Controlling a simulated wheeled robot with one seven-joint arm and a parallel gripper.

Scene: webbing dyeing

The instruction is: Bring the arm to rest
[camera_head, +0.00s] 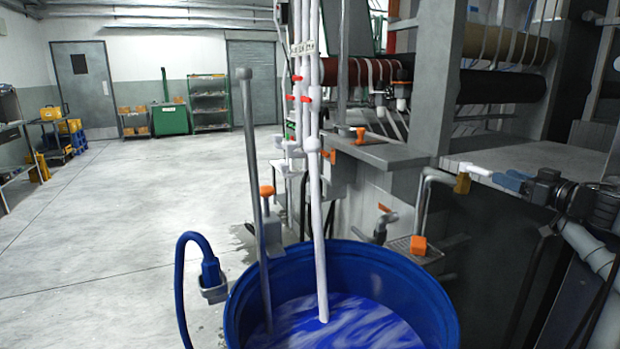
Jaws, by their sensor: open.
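My arm and my gripper do not show in this view, so I cannot see where they are. A blue drum (237,306) stands open at the bottom centre, holding swirled blue and white liquid (350,325). A white pipe (319,230) comes down from above into the drum, and its lower end is at the liquid. A grey rod (254,170) with a knob on top leans in the drum at its left side.
A blue hose (181,275) with a grey-ended fitting curves up left of the drum. Machinery with rollers (500,87) and a grey ledge (385,152) fills the right. A green shelf (208,103) stands at the far wall. The concrete floor (130,220) at left is clear.

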